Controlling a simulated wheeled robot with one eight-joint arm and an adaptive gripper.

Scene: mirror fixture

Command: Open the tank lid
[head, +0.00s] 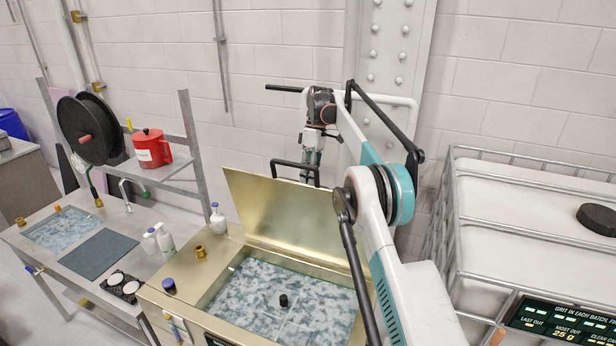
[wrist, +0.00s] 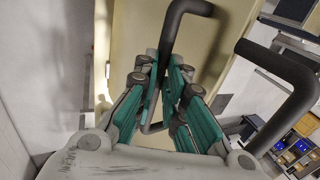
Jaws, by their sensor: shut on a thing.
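The tank (head: 178,300) is a brass-coloured box holding cloudy blue-white liquid, with a small black knob-like thing (head: 283,300) in its middle. Its brass lid (head: 285,215) stands raised and tilted at the tank's back edge, so the tank's inside shows. A black bar handle (head: 283,162) sticks up behind the lid's upper edge. My gripper (head: 311,176) is behind the lid by this handle. In the wrist view, the green fingers of my gripper (wrist: 165,85) are closed around the dark handle (wrist: 178,22), with the tan lid (wrist: 128,35) beyond. The lower fingers are hidden by the lid in the head view.
A steel bench (head: 60,258) with a basin, a tap and bottles stands to the left. A shelf carries a red canister (head: 150,149) and a black reel (head: 88,128). A caged white container (head: 530,215) stands close on the right. A block wall is behind.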

